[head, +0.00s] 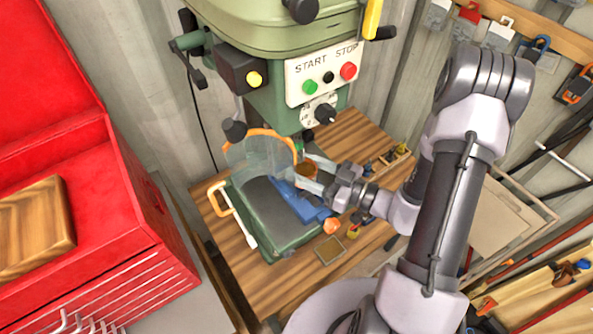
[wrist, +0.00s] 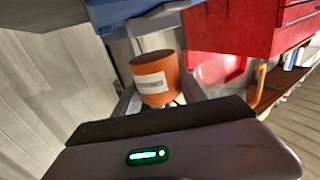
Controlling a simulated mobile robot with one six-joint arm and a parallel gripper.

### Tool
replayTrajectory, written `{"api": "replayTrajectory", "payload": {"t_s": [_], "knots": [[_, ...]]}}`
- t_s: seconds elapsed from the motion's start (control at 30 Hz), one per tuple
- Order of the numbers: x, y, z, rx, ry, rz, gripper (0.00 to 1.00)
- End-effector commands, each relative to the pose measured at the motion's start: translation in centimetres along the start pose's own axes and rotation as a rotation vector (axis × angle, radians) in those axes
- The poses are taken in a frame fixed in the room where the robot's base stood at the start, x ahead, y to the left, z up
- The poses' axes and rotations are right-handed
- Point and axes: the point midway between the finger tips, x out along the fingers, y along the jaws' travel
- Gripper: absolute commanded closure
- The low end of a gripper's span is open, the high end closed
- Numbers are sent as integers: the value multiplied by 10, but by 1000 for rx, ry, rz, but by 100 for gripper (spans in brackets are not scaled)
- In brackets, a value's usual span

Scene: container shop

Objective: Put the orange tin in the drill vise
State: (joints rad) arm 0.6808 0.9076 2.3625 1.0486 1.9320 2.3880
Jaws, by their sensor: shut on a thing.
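The orange tin (wrist: 155,68), with a white label, is between the fingers of my gripper (wrist: 158,92) in the wrist view. My gripper is shut on it. In the head view my gripper (head: 308,183) reaches in from the right over the blue drill vise (head: 305,205), under the drill press head. Only a small part of the tin (head: 308,169) shows there, behind the fingers. The vise sits on the green drill base (head: 285,238). I cannot tell whether the tin touches the vise, and the gap between its jaws is partly hidden.
The clear round guard (head: 258,155) with an orange rim stands just left of my gripper. The green drill press head (head: 270,60) hangs above. A red tool cabinet (head: 130,190) is at left. Small items stand on the wooden bench (head: 345,135) at right.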

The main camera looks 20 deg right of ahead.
Motion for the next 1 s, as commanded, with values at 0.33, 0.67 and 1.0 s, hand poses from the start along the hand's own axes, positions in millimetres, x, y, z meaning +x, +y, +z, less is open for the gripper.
{"api": "replayTrajectory", "payload": {"t_s": [0.33, 0.67, 1.0], "knots": [[22, 8, 27, 4, -1, 1, 100], [22, 8, 38, 0, 0, 1, 100], [22, 8, 40, 0, 0, 1, 30]]}}
